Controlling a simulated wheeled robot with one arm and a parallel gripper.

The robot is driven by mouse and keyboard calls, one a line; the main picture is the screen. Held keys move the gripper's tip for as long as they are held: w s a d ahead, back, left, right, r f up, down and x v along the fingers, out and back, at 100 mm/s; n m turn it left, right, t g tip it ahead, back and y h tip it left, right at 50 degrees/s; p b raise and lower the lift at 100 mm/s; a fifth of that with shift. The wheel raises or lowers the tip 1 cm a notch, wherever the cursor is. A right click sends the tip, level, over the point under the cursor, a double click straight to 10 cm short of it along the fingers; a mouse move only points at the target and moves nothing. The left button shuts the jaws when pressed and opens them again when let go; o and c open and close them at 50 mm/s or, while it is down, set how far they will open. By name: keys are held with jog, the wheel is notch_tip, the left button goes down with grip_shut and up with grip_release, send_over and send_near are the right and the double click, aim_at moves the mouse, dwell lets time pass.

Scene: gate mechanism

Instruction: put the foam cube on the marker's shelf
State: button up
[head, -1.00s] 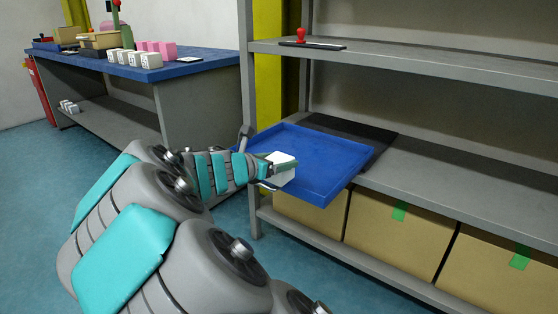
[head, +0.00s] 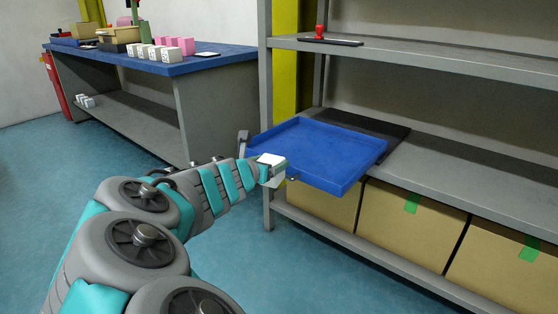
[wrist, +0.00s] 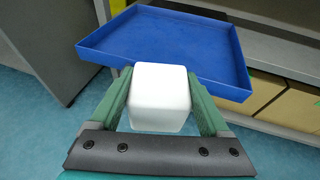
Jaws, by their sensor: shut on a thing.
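The white foam cube (wrist: 160,98) is between the two green fingers of my gripper (wrist: 160,84) in the wrist view, with a finger against each side. In the head view the cube (head: 270,159) shows at the end of my arm, in front of the near left edge of a blue tray (head: 335,150). I cannot tell how far the cube is from the tray. A small red marker (head: 320,31) stands on a thin black plate at the left end of the upper shelf (head: 430,58). My gripper is below that shelf's level.
The blue tray sticks out from the lower shelf (head: 480,168) over a black mat (head: 385,127). Cardboard boxes (head: 405,222) sit beneath. A grey post (head: 265,100) bounds the rack's left. A blue-topped bench (head: 215,62) with several white and pink blocks stands left. The upper shelf right of the marker is clear.

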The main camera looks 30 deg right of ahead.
jog(key=shift+w+a+f+n+t+y, duration=0.15)
jog(key=shift+w+a+n+t+y, duration=0.25)
jog(key=shift+a, duration=0.3)
jog(key=shift+w+a+f+n+t+y, duration=0.1)
jog(key=shift+w+a+n+t+y, duration=0.1)
jog(key=shift+a+n+t+y, duration=0.35)
jog(key=w+a+f+n+t+y, duration=0.2)
jog(key=w+a+n+y, duration=0.2)
jog(key=a+n+y, duration=0.2)
jog(key=w+a+f+n+t+y, duration=0.1)
jog(key=w+a+n+y, duration=0.3)
jog(key=a, duration=0.7)
jog(key=f+n+y, duration=0.1)
jog(key=n+y, duration=0.1)
jog(key=y, duration=0.2)
jog(key=shift+f+t, duration=0.35)
jog(key=shift+f, duration=0.05)
jog(key=shift+r+n, duration=0.1)
jog(key=shift+n, duration=0.15)
